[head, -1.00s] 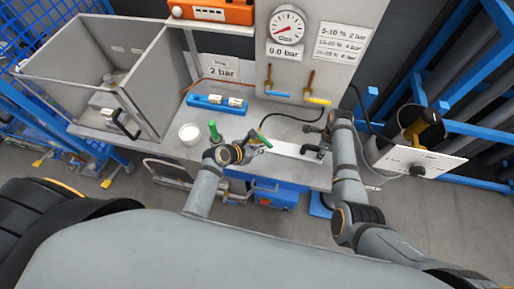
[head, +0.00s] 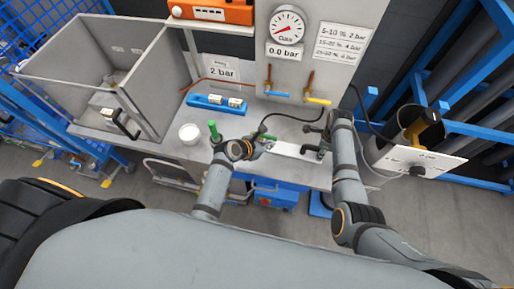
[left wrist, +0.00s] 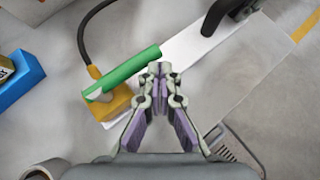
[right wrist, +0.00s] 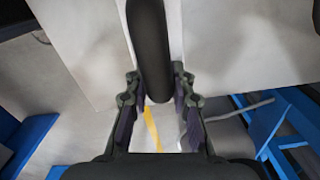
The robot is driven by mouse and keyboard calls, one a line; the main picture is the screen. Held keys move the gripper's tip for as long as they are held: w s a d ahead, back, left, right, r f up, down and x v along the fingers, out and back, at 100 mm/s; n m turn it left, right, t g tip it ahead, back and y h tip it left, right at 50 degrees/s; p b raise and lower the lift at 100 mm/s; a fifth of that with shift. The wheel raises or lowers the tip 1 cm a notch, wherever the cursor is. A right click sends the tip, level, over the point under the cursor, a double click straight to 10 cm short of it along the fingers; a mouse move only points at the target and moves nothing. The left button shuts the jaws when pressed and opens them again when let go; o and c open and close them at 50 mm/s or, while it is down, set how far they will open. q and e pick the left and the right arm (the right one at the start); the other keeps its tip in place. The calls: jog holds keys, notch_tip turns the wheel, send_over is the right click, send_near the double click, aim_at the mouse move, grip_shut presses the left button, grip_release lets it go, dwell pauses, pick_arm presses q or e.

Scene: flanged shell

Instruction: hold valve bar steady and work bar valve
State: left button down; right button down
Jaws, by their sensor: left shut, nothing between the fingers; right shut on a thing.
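The valve bar is a pale flat bar (head: 293,149) at the bench's front edge, also in the left wrist view (left wrist: 205,50). At its left end is a brass valve (left wrist: 115,103) with a green lever (left wrist: 130,70). In the head view the lever is mostly hidden by my left gripper (head: 266,147). In the left wrist view that gripper (left wrist: 160,72) is shut and empty, its tips close beside the lever's right end; contact is unclear. My right gripper (right wrist: 157,92) is shut on the black handle (right wrist: 148,45) at the bar's right end.
A black hose (left wrist: 84,40) runs from the valve. A gauge (head: 287,25) above a 0.0 bar label (head: 284,51) stands behind. A white cup (head: 189,134), a green-topped item (head: 213,130) and a blue block (head: 216,104) stand left on the bench.

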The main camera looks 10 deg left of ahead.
dwell(0.4)
pick_arm(q)
jog(key=v, duration=1.2)
pick_arm(e)
jog(key=c, duration=1.1)
grip_release()
jog(key=shift+o, duration=0.2)
